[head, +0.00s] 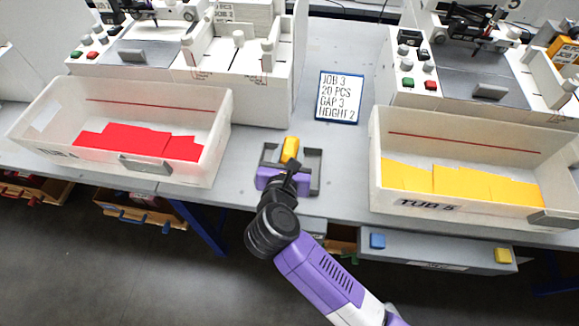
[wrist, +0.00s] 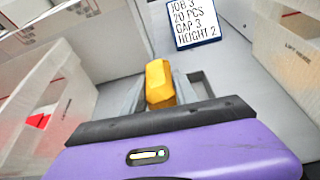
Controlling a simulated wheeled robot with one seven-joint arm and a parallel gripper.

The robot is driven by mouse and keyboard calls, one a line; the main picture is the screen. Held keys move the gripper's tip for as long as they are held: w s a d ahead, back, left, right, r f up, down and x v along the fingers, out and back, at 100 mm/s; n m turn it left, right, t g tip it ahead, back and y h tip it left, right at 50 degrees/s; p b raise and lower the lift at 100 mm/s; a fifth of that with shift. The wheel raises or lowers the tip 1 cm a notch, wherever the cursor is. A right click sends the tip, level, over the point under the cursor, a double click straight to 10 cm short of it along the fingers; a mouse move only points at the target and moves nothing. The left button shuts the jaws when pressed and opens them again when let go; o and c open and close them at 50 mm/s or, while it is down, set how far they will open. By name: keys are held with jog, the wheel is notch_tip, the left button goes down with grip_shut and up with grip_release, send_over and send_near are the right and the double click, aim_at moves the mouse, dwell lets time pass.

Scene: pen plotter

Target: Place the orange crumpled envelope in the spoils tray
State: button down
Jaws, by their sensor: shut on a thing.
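The orange crumpled envelope (head: 290,148) shows as a small yellow-orange block between the fingers of my gripper (head: 288,162). It also shows in the wrist view (wrist: 159,80), where my gripper (wrist: 160,98) is shut on it. A small grey tray (head: 315,172) lies on the bench around and under my gripper; its right edge shows in the wrist view (wrist: 203,84). It looks like the spoils tray, but no label is readable. The envelope is over or at the tray's far part. I cannot tell whether it touches the tray, since my gripper hides much of it.
A clear tub (head: 50,105) with red envelopes stands left of my gripper. Another tub (head: 470,205) with yellow envelopes stands right. A job card (head: 339,96) lies behind the tray. White machines (head: 130,52) stand behind the tubs. Bare bench (head: 345,160) lies between the tray and the right tub.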

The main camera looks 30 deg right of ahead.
jog(key=shift+f, duration=3.15)
jog(key=shift+f+b, duration=0.1)
jog(key=shift+b, duration=0.2)
jog(key=c, duration=0.9)
grip_release()
jog(key=shift+c, duration=0.2)
jog(key=shift+s+a+r, duration=0.1)
jog(key=shift+r, duration=0.1)
jog(key=v, duration=1.1)
jog(key=shift+s+a+r, duration=0.1)
jog(key=shift+s+a, duration=0.1)
jog(key=shift+s, duration=0.1)
